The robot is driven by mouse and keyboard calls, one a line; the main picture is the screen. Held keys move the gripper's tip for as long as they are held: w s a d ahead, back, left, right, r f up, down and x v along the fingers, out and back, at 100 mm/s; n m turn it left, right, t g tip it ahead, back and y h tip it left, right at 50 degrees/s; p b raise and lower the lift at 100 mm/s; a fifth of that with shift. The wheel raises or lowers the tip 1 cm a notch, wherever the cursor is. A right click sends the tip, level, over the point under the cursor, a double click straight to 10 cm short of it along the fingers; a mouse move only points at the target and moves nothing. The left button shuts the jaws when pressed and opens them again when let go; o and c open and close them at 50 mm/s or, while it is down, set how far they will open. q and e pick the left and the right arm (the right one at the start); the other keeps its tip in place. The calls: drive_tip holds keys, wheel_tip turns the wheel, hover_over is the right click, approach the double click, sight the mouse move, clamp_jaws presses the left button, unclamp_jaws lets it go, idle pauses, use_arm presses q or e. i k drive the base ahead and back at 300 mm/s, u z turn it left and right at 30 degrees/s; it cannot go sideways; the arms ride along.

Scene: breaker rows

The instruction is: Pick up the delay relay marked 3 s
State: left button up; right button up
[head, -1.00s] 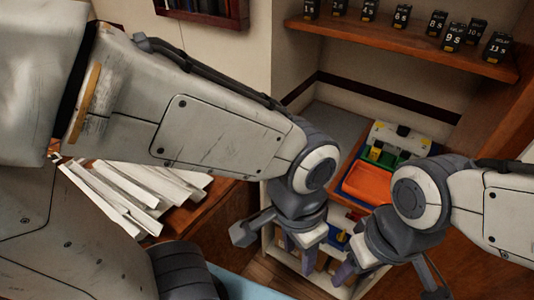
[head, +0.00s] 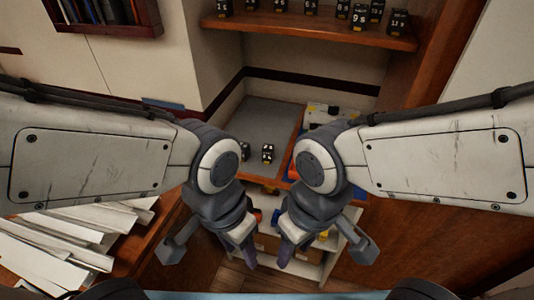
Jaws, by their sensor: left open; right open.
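Black delay relays stand in a row on the wooden shelf at the top of the head view. I can read a relay marked 1 s (head: 224,8), one marked 9 s (head: 359,19) and one marked 11 s (head: 398,21). Other marks there are too small or cut off. Two more black blocks, one clear of my arm (head: 268,153) and one partly behind my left wrist (head: 245,151), stand on the grey surface; their marks are unreadable. I cannot tell which is 3 s. My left gripper (head: 240,248) and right gripper (head: 294,250) are open, pointing down, below the relays.
The grey surface (head: 262,115) lies in a recess under the shelf (head: 290,32). A tray area with an orange bin is partly hidden behind my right wrist. Papers (head: 60,235) lie at the lower left. A white open rack (head: 330,255) stands below my grippers.

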sight(268, 150)
drive_tip(key=k, duration=0.5)
drive_tip(key=z, duration=1.4)
drive_tip(key=i, duration=1.2)
drive_tip(key=u, duration=2)
